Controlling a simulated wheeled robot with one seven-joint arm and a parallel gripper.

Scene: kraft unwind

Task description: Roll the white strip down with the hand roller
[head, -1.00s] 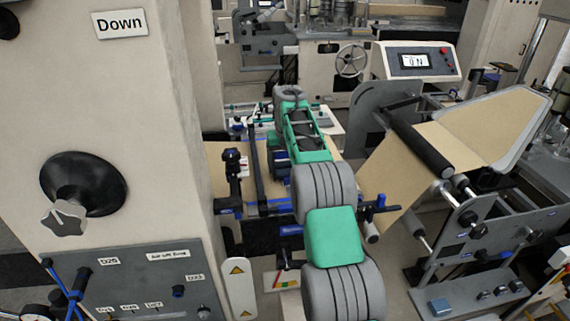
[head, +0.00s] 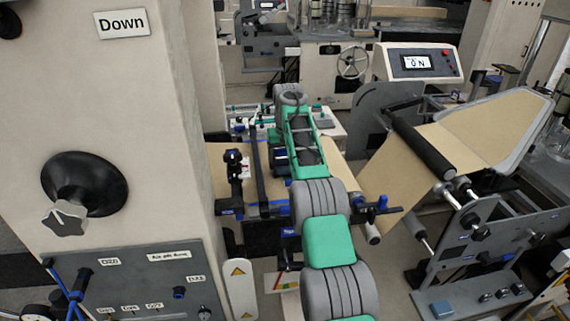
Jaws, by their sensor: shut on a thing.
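My arm reaches forward over a brown kraft paper web (head: 222,178) that lies flat across the machine bed. My gripper and its fingertips are hidden behind my own arm links. I cannot make out the hand roller or the white strip; my arm covers the middle of the web. The paper shows to the left and right of my arm.
A tall beige machine column (head: 185,120) stands close on the left with a black knob (head: 85,183). On the right, paper runs over a black roller (head: 422,147) on a grey frame. A display (head: 415,62) reads ON. A dark bar (head: 259,170) crosses the bed.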

